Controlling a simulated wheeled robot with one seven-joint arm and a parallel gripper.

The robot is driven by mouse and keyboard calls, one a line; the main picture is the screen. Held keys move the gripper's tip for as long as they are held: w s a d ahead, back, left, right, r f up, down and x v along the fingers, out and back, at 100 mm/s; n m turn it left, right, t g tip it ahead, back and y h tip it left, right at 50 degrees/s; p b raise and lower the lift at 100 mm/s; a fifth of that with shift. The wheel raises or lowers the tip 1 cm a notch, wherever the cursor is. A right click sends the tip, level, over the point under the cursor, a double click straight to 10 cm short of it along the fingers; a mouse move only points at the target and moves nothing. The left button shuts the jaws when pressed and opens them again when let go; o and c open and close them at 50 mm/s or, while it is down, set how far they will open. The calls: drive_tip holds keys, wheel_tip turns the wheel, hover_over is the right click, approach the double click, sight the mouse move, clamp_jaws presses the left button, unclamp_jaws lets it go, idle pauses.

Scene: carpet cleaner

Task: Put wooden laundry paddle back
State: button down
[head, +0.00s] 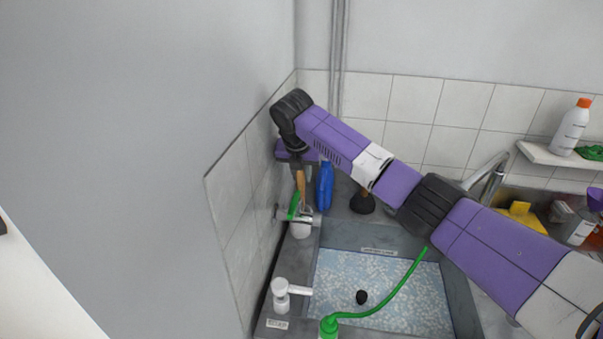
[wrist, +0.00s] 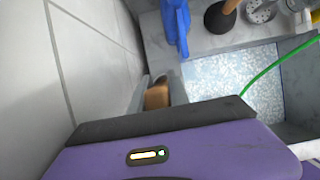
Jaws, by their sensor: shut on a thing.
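The wooden laundry paddle (head: 300,184) shows as a brown wooden handle below my gripper (head: 298,163) at the sink's back left corner. In the wrist view its brown end (wrist: 157,97) sits between my grey fingers. My gripper is shut on it, pointing down close to the tiled wall. The paddle's lower end goes down toward a white holder (head: 300,230) on the sink ledge. I cannot tell whether it is inside or beside it.
A green-handled item (head: 294,207) stands by the holder. A blue bottle (head: 325,187) and a plunger (head: 362,203) stand just right. The sink basin (head: 400,300) holds speckled blue-white contents. A white soap dispenser (head: 281,296) and green hose (head: 390,301) are in front.

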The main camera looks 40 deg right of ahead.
drive_tip(key=c, duration=1.2)
unclamp_jaws()
drive_tip(key=shift+o, duration=0.2)
